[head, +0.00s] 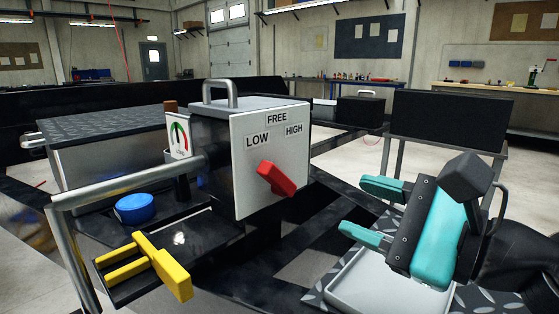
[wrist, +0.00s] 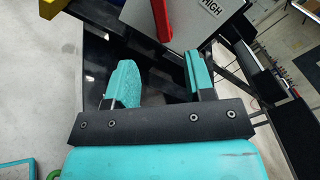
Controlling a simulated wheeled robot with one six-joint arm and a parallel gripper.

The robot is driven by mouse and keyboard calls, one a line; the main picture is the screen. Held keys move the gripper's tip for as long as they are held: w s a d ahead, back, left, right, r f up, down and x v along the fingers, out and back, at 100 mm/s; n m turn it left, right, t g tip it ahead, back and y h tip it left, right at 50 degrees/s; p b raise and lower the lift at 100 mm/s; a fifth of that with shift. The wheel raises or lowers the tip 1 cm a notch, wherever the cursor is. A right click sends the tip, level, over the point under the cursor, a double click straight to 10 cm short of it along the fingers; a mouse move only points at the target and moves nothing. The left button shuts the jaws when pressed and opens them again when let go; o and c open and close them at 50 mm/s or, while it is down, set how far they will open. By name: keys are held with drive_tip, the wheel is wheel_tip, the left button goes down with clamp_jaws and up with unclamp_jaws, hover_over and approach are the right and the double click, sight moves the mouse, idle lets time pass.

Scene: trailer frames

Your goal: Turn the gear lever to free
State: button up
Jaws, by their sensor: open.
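The red gear lever (head: 277,179) is on the front face of a grey box (head: 247,185) marked LOW, FREE and HIGH. In the head view it slants from upper left to lower right, below the labels, and is not lined up with the FREE label (head: 277,118) above it. My gripper (head: 362,210) is to the right of the box, its teal fingers apart and empty, pointing left towards it. In the wrist view the lever (wrist: 163,18) shows at the top, beyond the gap between my fingers (wrist: 162,72), touching neither. The HIGH label (wrist: 211,8) is partly cut off there.
A pale tray (head: 385,287) lies below my gripper. A dark panel (head: 450,120) stands behind it.

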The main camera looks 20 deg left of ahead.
sight(279, 178)
drive_tip(key=p+x, duration=0.1)
drive_tip(key=x, duration=1.2)
drive_tip(key=shift+a+p, duration=0.35)
drive_tip(key=shift+a, duration=0.05)
clamp_jaws()
